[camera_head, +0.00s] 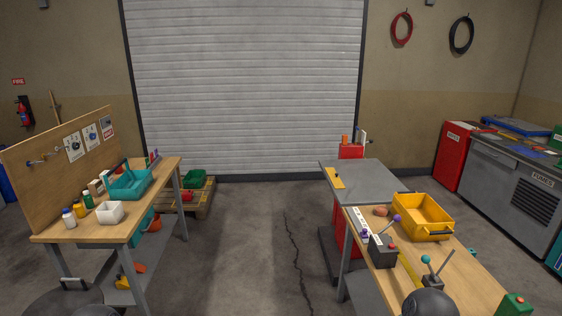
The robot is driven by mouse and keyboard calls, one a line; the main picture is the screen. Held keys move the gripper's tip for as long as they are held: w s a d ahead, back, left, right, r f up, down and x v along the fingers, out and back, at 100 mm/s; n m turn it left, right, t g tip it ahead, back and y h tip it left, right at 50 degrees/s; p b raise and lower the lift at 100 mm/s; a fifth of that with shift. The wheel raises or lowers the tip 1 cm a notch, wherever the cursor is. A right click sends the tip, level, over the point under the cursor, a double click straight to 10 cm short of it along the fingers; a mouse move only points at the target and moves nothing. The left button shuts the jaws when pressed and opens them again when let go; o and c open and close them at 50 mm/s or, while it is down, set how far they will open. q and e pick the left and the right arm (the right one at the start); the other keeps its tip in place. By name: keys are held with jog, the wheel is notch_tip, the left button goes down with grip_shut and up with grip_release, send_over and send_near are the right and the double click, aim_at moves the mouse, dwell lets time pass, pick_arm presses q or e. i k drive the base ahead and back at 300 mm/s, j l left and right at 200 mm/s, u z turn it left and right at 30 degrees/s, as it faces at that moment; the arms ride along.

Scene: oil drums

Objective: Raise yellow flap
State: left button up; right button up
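A flat yellow piece (335,178), which looks like the yellow flap, lies along the left edge of a grey panel (372,174). The panel is level, above a red cabinet at the far end of the right workbench. The yellow piece appears to lie flat, with a small dark mark on it. Its hinge cannot be made out at this size. Neither of my grippers can be made out in the head view.
The right wooden bench (465,274) holds a yellow bin (422,217), a dark lever box (382,251) and small levers. The left bench (75,232) has a pegboard, a teal caddy (128,184) and bottles. Cracked concrete floor between the benches is clear.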

aim_at(335, 179)
jog(key=i, duration=1.95)
